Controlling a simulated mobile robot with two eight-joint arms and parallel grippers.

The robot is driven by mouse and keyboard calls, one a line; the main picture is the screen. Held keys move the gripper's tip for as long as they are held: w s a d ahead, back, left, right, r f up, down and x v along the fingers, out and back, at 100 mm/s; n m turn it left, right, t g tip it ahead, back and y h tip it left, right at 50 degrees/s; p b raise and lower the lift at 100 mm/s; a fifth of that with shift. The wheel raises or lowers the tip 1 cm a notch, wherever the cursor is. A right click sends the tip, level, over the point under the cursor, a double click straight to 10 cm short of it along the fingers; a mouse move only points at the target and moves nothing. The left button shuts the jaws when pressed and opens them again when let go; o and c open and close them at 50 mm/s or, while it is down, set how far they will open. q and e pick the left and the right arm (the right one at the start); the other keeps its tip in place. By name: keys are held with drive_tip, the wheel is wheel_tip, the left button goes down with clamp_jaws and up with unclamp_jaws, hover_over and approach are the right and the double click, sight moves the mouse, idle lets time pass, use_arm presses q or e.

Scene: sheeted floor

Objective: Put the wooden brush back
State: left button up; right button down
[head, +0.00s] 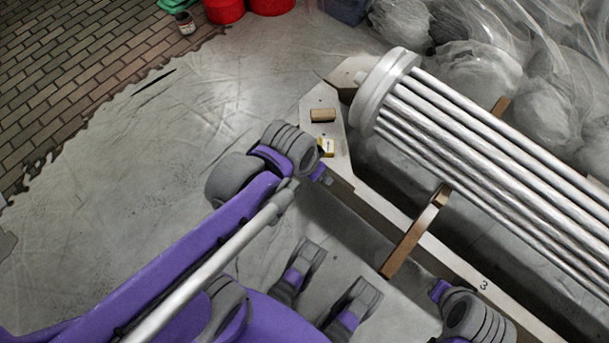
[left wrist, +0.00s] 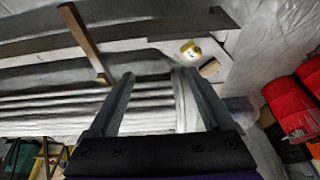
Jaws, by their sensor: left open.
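A small brown wooden block, which looks like the wooden brush (head: 323,115), lies on the pale end board beside the round cap of a bundle of metal tubes. It also shows in the left wrist view (left wrist: 209,67); bristles cannot be made out. A small yellow-and-white item (head: 326,147) lies near it. My left gripper (left wrist: 163,88) is open with nothing between its fingers. In its wrist view the brush lies beyond the fingertips, to the upper right, apart from them. The fingers cannot be made out in the head view. My right gripper is not seen.
Plastic-wrapped items (head: 475,70) stand behind. Red containers (head: 224,10) and a small jar (head: 185,22) are at the top left.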

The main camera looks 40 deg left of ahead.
use_arm(q)
drive_tip(key=shift+n, duration=0.5)
drive_tip(key=s, duration=0.1)
drive_tip(key=s+f, duration=0.1)
drive_tip(key=s, duration=0.2)
drive_tip(key=shift+s+d+f, duration=0.35)
drive_tip(key=shift+s+f, duration=0.05)
